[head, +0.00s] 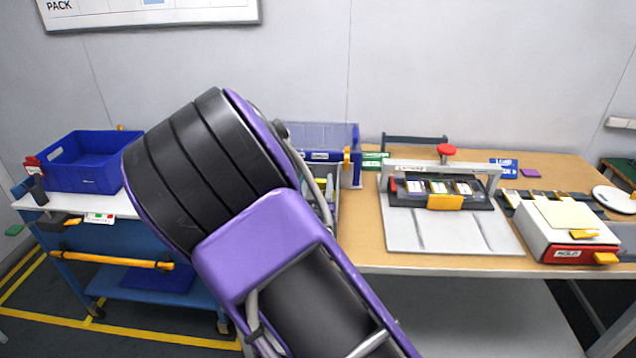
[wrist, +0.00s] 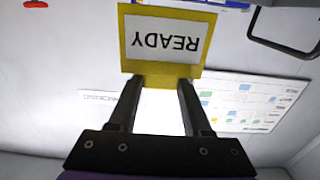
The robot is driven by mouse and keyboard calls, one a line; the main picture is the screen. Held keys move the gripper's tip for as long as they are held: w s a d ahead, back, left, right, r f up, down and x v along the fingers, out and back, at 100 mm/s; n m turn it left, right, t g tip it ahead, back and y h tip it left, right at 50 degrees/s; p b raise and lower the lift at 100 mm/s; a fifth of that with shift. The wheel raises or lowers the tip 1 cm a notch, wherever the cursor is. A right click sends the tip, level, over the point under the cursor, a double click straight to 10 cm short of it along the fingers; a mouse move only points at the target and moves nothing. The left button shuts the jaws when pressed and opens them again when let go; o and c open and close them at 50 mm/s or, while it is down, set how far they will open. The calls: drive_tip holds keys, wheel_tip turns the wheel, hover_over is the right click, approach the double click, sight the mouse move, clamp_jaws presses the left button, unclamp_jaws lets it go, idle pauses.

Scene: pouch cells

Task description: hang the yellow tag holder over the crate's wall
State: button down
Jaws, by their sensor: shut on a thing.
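The yellow tag holder (wrist: 165,77) carries a white card reading READY, which appears upside down in the wrist view. My gripper (wrist: 161,84) is shut on its near edge, one dark finger at each side. In the head view my arm hides the gripper. A blue crate (head: 353,140) with a label on its front stands on the bench, partly behind my arm. A yellow piece (head: 347,161) shows at its right front corner; I cannot tell whether it is the held holder. A blue strip at the top of the wrist view lies beyond the holder.
Another blue crate (head: 95,180) stands on the cart at left. Right of my arm are a press fixture (head: 445,235) with a red knob, a white and red HOLD box (head: 565,250) and a white disc (head: 615,200). A dark handle (wrist: 290,45) shows in the wrist view.

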drive_tip(key=shift+f+b, duration=2.7)
drive_tip(key=shift+f, duration=0.2)
drive_tip(key=shift+b, duration=0.65)
drive_tip(key=shift+f+b, duration=1.9)
drive_tip(key=shift+c, duration=1.3)
unclamp_jaws()
drive_tip(key=s+p, duration=1)
drive_tip(key=s, duration=0.7)
drive_tip(key=shift+s+a, duration=0.15)
drive_tip(key=shift+a, duration=0.15)
drive_tip(key=shift+r, duration=0.1)
